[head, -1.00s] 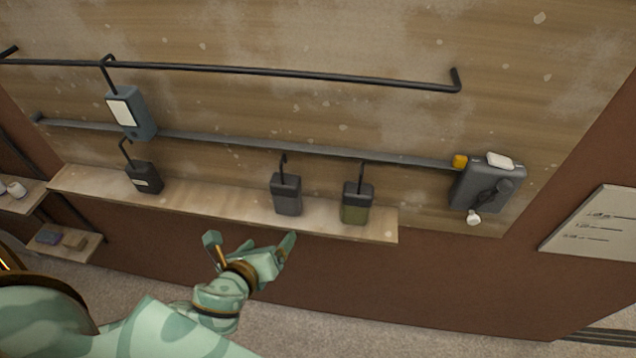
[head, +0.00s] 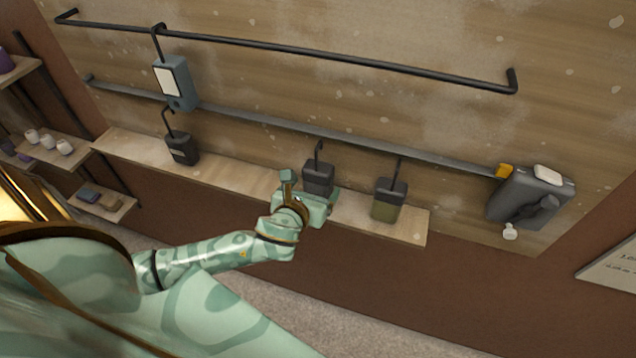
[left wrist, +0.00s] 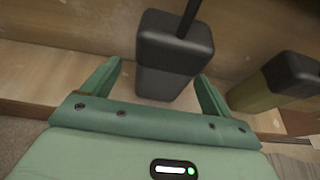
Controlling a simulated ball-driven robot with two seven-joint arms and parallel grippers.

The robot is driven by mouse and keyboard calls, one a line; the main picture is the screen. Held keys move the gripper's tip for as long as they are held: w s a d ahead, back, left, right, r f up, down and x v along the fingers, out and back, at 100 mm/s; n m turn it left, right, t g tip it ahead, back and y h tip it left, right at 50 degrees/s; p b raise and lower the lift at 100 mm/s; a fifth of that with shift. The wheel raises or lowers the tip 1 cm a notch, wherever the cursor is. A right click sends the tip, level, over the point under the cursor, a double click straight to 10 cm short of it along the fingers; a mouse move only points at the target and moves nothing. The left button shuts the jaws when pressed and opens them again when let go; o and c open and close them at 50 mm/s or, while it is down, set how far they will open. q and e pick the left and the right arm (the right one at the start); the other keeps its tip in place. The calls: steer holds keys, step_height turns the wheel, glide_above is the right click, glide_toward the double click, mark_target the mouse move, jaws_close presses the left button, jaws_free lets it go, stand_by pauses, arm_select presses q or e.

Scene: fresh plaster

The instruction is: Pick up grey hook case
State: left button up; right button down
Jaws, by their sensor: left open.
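The grey hook case (head: 318,176) is a dark-topped grey box with a hook on top, at the wooden shelf in the middle of the head view. Its lower part is hidden behind my left gripper (head: 309,196). In the left wrist view the case (left wrist: 174,56) stands between and just beyond the two fingers of my left gripper (left wrist: 160,82). The fingers are open, one on either side of its lower part. I cannot tell whether they touch it. My right gripper is not in view.
A green-bodied hook case (head: 388,200) stands close on the right. A black case (head: 181,149) is on the left. A blue-grey case (head: 174,84) hangs from the upper rail (head: 330,55). The shelf (head: 235,181) is bare between cases. A grey wall box (head: 528,198) is far right.

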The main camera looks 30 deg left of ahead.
mark_target(321, 183)
arm_select(q)
steer(key=x, duration=0.2)
steer(key=b+x, duration=0.1)
steer(key=x, duration=0.2)
steer(key=shift+d+f, duration=0.2)
steer(key=shift+f, duration=0.25)
steer(key=shift+s, duration=0.1)
steer(key=shift+r, duration=0.1)
steer(key=c, duration=1.2)
